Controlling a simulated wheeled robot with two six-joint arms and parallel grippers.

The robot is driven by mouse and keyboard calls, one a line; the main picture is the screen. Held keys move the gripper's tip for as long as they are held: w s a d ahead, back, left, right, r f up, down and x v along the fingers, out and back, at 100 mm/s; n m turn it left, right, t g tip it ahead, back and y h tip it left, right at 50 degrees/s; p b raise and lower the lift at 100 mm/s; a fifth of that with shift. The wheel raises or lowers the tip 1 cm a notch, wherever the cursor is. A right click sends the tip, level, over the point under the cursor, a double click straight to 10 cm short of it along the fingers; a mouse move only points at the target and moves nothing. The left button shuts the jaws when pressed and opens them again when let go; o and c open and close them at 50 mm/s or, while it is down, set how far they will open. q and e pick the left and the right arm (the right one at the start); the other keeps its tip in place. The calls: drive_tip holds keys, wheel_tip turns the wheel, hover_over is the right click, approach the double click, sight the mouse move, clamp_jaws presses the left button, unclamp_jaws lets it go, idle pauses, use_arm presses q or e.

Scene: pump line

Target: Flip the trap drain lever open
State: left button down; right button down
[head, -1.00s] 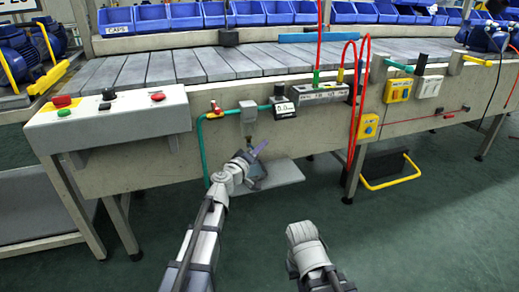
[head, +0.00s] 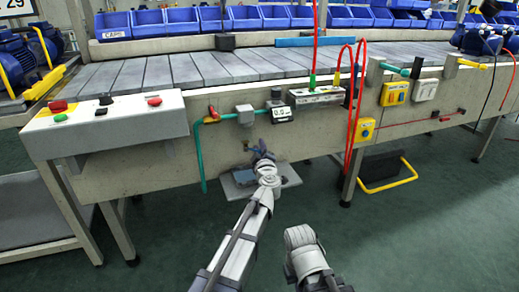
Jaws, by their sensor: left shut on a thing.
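The trap (head: 244,114) is a small grey box on the green pipe at the front of the bench, in the middle of the head view. Its drain (head: 247,147) sits below it, low on the beige panel, small and partly hidden by my left gripper. My left gripper (head: 261,154) is shut at the drain and appears to hold the drain lever, which is mostly covered by the fingers. The lever's exact angle cannot be made out. My right arm comes in at the bottom centre, and its gripper fingers do not show.
A grey plate (head: 238,188) lies under the drain. A digital gauge (head: 282,113) and a red-handled valve (head: 212,115) are on the pipe line. A control box (head: 105,122) juts out at left. Red hoses (head: 352,110) hang at right. The floor in front is clear.

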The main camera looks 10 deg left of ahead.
use_arm(q)
drive_tip(key=shift+w, duration=0.1)
idle(0.4)
drive_tip(key=c, duration=0.7)
unclamp_jaws()
drive_tip(key=v, duration=0.8)
